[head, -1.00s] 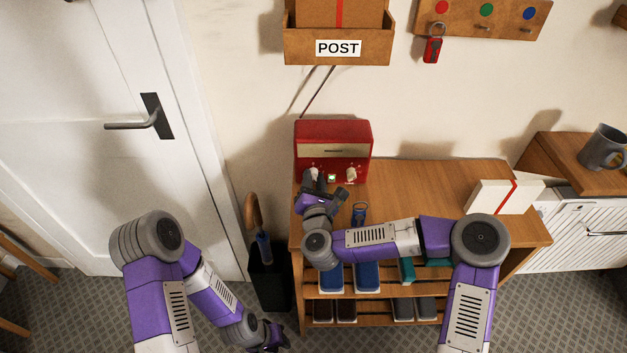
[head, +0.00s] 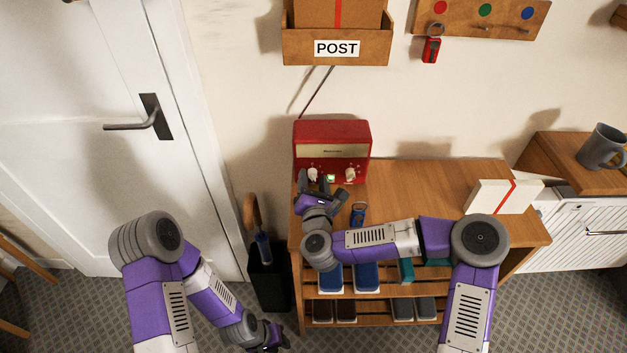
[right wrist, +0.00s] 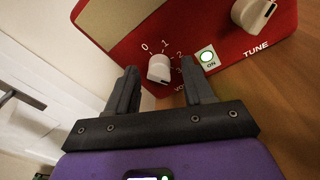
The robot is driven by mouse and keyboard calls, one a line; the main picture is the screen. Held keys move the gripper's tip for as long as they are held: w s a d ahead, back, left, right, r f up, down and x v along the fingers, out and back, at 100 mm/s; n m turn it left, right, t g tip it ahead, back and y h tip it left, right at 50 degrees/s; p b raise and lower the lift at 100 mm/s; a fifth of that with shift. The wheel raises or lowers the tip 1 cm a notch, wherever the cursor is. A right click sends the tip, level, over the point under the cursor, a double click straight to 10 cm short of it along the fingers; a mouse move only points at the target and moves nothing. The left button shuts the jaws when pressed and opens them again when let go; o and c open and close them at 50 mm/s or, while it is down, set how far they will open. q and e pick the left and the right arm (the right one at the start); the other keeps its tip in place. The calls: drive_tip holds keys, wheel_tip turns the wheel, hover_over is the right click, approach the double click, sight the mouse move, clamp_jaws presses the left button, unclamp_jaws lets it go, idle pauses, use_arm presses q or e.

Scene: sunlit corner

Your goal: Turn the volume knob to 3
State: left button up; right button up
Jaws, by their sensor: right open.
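The red radio (head: 333,132) stands on the wooden shelf unit against the wall. Its volume knob (head: 313,173) is the left white knob on its lower front. In the right wrist view the volume knob (right wrist: 158,68) shows with the digits 0, 1, 2 and a partly hidden 3 around it; its exact pointer setting is hard to read. My right gripper (right wrist: 160,77) is open, with a finger on either side of the knob and gaps to it. It also shows just in front of the radio (head: 318,184). My left gripper (head: 272,338) hangs low by the umbrella stand; its jaws are unclear.
The tune knob (right wrist: 252,13) and a lit ON light (right wrist: 207,57) are right of the volume knob. A blue-tagged key (head: 358,213) and a white box with red ribbon (head: 503,196) lie on the shelf top. An umbrella stand (head: 268,281) is left of it.

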drive_tip(key=s, duration=0.2)
drive_tip(key=s+p, duration=0.1)
drive_tip(key=s, duration=0.4)
drive_tip(key=shift+s+d+r, duration=0.2)
drive_tip(key=shift+d, duration=0.05)
